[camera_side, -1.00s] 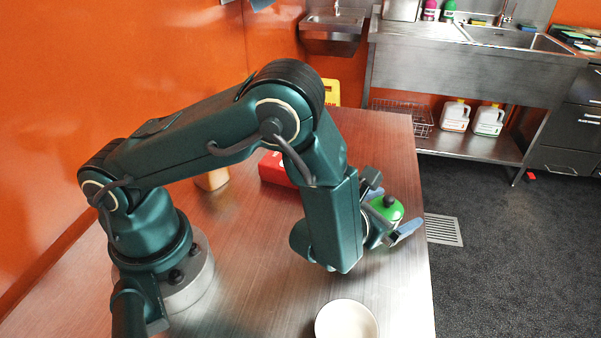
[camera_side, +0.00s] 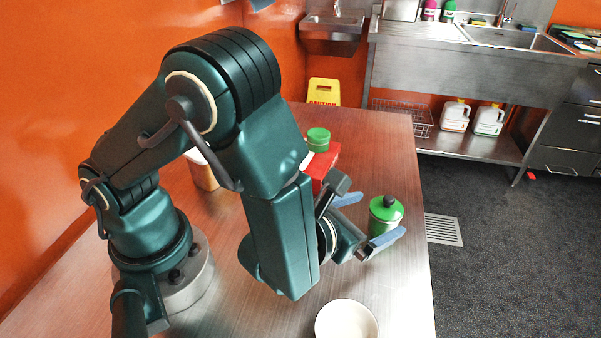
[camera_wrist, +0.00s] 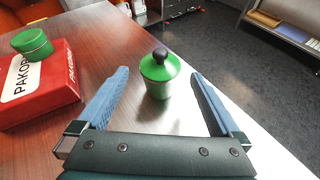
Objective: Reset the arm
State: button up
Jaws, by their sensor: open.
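My gripper (camera_side: 372,217) is open, its two blue fingers spread wide with nothing between them. It also shows in the wrist view (camera_wrist: 158,97), with the fingers reaching up from the bottom. A green canister with a green lid and dark knob (camera_side: 385,214) stands upright on the metal table (camera_side: 400,285), just beyond the fingertips. In the wrist view the canister (camera_wrist: 158,75) stands ahead of the gap between the fingers, apart from both.
A red box (camera_wrist: 45,90) marked PAKORA carries a round green tin (camera_wrist: 32,44) on top. A white bowl (camera_side: 346,322) stands at the table's front. A tan container (camera_side: 203,172) stands behind my arm. The table's right edge lies close beyond the canister.

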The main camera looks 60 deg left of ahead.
jog(key=shift+r, duration=0.1)
jog(key=shift+w+a+r+n+t+y, duration=0.15)
jog(key=shift+w+a+r+n, duration=0.15)
jog(key=shift+r, duration=0.35)
jog(key=shift+w+a+r+n+t+y, duration=0.1)
jog(key=shift+w+a+r+t+y, duration=0.1)
jog(key=shift+w+r, duration=0.3)
jog(key=s+a+r+n+g+y, duration=0.2)
jog(key=s+a+n+g+y, duration=0.15)
jog(key=s+a+n, duration=0.4)
jog(key=s+a+r+n+g+y, duration=0.25)
jog(key=s+a+n+g, duration=0.2)
jog(key=a+n, duration=0.5)
jog(key=s+d+r+n+h, duration=0.2)
jog(key=d+n+h, duration=0.2)
jog(key=n, duration=0.4)
jog(key=s+d+r+n+h, duration=0.2)
jog(key=d+n+h, duration=0.2)
jog(key=n, duration=0.5)
jog(key=shift+s+d+g, duration=0.3)
jog(key=shift+d+g, duration=0.05)
jog(key=shift+d, duration=0.55)
jog(key=shift+r+h, duration=0.1)
jog(key=shift+h, duration=0.15)
